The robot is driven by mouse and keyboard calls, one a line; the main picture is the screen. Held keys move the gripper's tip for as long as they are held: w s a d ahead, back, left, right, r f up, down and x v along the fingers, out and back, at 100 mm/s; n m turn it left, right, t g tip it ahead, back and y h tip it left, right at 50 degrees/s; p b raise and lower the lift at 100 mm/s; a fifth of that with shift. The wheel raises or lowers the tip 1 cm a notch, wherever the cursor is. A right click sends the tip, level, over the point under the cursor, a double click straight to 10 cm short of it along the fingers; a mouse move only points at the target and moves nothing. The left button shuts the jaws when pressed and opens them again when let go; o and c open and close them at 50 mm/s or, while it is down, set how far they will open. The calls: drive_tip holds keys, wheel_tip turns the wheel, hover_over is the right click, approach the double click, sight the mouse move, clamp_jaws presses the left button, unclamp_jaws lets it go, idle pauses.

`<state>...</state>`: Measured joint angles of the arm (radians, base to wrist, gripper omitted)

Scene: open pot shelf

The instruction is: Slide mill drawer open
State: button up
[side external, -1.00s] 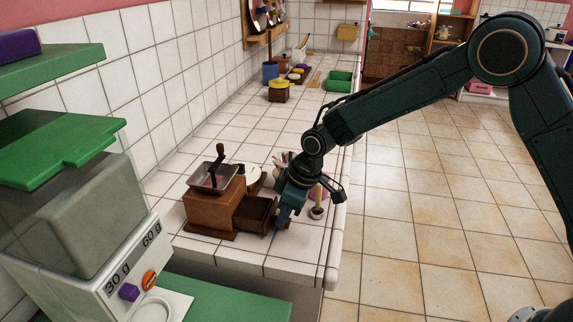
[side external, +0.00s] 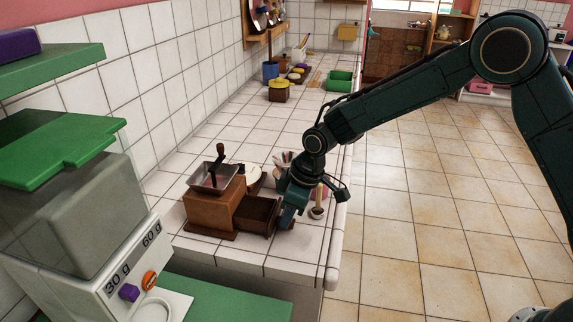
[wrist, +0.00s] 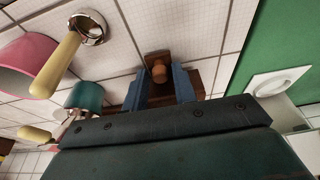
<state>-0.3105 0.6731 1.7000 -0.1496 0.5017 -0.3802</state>
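The wooden mill (side external: 211,208) stands on the tiled counter in the side view, with a metal hopper and dark crank on top. Its drawer (side external: 256,215) sticks well out to the right, and its dark hollow inside shows. My gripper (side external: 287,217) is at the drawer's front. In the wrist view, the round brown drawer knob (wrist: 159,73) sits between the two blue fingers of my gripper (wrist: 161,82). The fingers are close on both sides of the knob, and the drawer moves along with them. The knob is hidden in the side view.
A white round dish (side external: 254,175) is behind the mill. A grey and green scale-like machine (side external: 85,225) fills the left front. The front counter tiles are clear.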

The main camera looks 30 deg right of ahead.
drive_tip(key=shift+a+r, duration=0.1)
drive_tip(key=shift+r, duration=1.75)
drive_tip(key=shift+s+d+r, duration=0.1)
drive_tip(key=shift+d+r, duration=0.1)
drive_tip(key=shift+r, duration=0.2)
drive_tip(key=s+d+r+m+t+h, duration=0.15)
drive_tip(key=s+d+r+m, duration=0.25)
drive_tip(key=s+d+r, duration=1)
drive_tip(key=s+d+r+m+t, duration=0.1)
drive_tip(key=s+d+m, duration=0.1)
drive_tip(key=s, duration=0.7)
drive_tip(key=s+d+r+m, duration=0.1)
drive_tip(key=s+d+m, duration=0.2)
drive_tip(key=s, duration=0.6)
drive_tip(key=shift+s+d+r+t+h, duration=0.2)
drive_tip(key=shift+d+r+t+h, duration=0.15)
drive_tip(key=shift+h, duration=0.1)
